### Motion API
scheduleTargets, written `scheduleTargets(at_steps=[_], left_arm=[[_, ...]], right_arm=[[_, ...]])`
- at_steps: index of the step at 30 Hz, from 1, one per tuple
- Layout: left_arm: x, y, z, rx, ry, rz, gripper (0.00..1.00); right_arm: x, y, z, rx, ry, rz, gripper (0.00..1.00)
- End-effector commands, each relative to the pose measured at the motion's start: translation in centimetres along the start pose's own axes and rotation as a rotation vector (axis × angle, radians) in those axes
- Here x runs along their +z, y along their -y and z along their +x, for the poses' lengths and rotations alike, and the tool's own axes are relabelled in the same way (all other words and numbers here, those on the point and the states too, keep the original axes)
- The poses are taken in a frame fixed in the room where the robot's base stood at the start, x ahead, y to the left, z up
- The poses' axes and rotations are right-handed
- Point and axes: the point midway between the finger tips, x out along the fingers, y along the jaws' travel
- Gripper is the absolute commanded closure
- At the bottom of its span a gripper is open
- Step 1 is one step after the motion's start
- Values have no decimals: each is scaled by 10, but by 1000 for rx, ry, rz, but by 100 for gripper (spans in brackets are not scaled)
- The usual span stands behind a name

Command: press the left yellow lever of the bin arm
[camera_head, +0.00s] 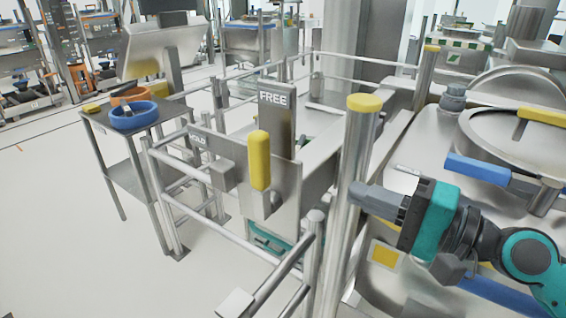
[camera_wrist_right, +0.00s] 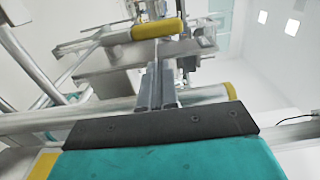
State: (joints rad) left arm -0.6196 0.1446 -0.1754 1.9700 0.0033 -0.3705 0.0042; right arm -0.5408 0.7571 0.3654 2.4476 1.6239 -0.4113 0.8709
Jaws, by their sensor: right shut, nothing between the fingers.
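The yellow lever (camera_head: 260,160) stands upright on the bin arm, in front of a grey plate (camera_head: 275,105) marked FREE. In the right wrist view a yellow handle (camera_wrist_right: 158,29), apparently this lever, lies beyond the fingertips. My right gripper (camera_head: 358,196) points left, to the right of the lever and apart from it. Its fingers are together and empty, and they also show in the right wrist view (camera_wrist_right: 157,72). The fingertips overlap a metal post in the head view; I cannot tell whether they touch it. My left gripper is not in view.
The metal post (camera_head: 354,150) with a yellow cap (camera_head: 364,103) stands between my right gripper and the lever in the picture. Metal rails (camera_head: 225,235) surround the bin arm. A side table (camera_head: 97,115) holds blue and orange rings. A round-lidded vessel (camera_head: 520,140) is at the right.

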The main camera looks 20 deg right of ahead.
Motion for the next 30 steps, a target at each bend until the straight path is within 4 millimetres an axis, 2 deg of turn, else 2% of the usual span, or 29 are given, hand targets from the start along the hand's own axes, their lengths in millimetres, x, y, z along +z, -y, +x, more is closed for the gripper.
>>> scheduleTargets(at_steps=[5,11,18,30], left_arm=[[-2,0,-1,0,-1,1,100],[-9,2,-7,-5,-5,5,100],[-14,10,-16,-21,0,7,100],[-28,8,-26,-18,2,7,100]], right_arm=[[0,1,2,-1,-1,0,100],[-1,4,18,-4,-2,0,100],[-1,5,48,-5,-2,1,100],[-1,2,111,-3,-1,1,100]])
